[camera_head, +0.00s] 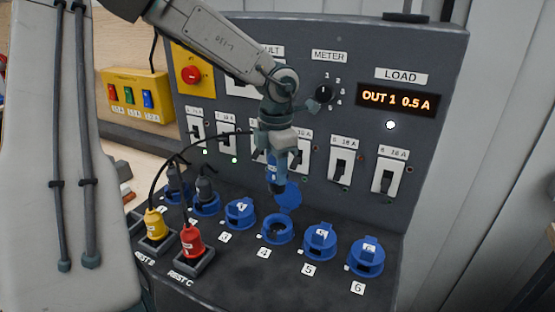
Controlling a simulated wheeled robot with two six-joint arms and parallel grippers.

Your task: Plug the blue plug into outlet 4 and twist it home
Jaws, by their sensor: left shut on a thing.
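My left gripper (279,152) comes down from the top and is shut on the blue plug (271,168). The plug points down, its dark end low, and is partly covered by the fingers. It hangs above and apart from outlet 4 (277,231), a blue round socket behind the label 4. The lid of outlet 4 (290,195) stands raised behind the socket, just below and right of the plug. My right gripper is not in view.
Outlets 3 (240,213), 5 (320,241) and 6 (366,256) have lids down. Dark plugs (205,190) fill the two leftmost outlets. Yellow (154,223) and red (191,241) plugs stand in front left, black cables arching above. The switch panel (420,150) rises behind; its display (398,100) reads OUT 1 0.5 A.

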